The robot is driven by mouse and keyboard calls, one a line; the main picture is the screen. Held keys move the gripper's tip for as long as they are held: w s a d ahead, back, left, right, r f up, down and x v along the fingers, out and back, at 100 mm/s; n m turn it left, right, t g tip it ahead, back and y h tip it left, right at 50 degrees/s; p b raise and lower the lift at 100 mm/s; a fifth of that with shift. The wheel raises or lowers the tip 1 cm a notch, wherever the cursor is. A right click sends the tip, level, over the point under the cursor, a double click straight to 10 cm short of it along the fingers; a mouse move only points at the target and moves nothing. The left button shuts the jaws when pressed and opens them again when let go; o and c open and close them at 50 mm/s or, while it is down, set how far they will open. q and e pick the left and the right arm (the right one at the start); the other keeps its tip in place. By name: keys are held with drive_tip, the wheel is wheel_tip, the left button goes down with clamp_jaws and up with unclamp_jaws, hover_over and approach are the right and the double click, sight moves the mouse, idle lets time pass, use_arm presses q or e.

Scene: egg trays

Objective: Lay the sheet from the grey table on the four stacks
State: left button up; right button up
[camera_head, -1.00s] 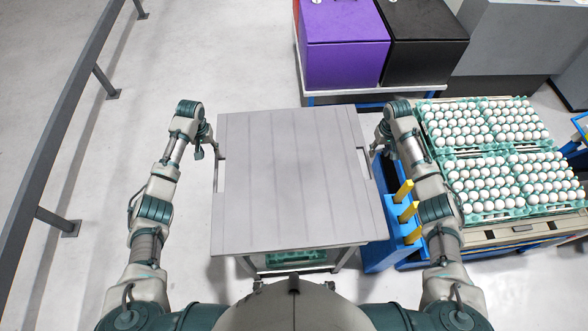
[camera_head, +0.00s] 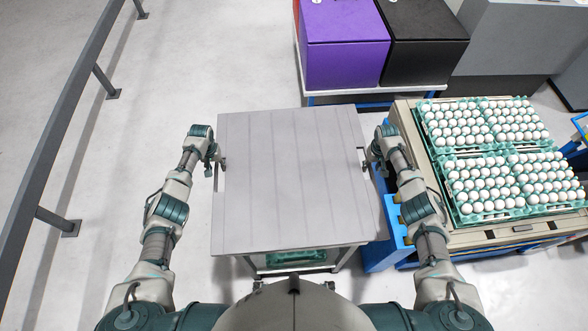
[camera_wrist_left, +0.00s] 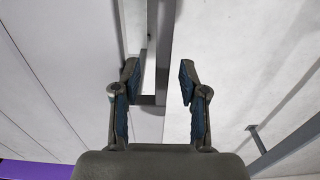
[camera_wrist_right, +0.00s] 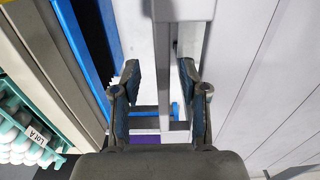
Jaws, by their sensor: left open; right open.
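The grey sheet (camera_head: 290,180) lies flat on the grey table (camera_head: 345,260), covering its top. It has a cutout at its left and right edges. My left gripper (camera_head: 217,165) is open at the left edge; in the left wrist view a grey bar (camera_wrist_left: 163,50) runs between its fingers (camera_wrist_left: 160,80). My right gripper (camera_head: 370,162) is open at the right edge, with a grey bar (camera_wrist_right: 190,35) in front of its fingers (camera_wrist_right: 160,80). I cannot tell whether either touches. Four stacks of green trays with white eggs (camera_head: 465,160) stand together at the right.
The stacks stand on a beige pallet base (camera_head: 480,238). Purple (camera_head: 345,50) and black (camera_head: 425,45) boxes stand behind. A grey railing (camera_head: 45,150) runs along the left, with clear floor between.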

use_arm(q)
drive_tip(key=shift+a, duration=0.15)
clamp_jaws()
use_arm(e)
drive_tip(key=shift+a, duration=0.2)
clamp_jaws()
use_arm(q)
drive_tip(key=shift+r, duration=0.1)
use_arm(e)
drive_tip(key=shift+w+r, duration=0.1)
drive_tip(key=shift+r, duration=0.1)
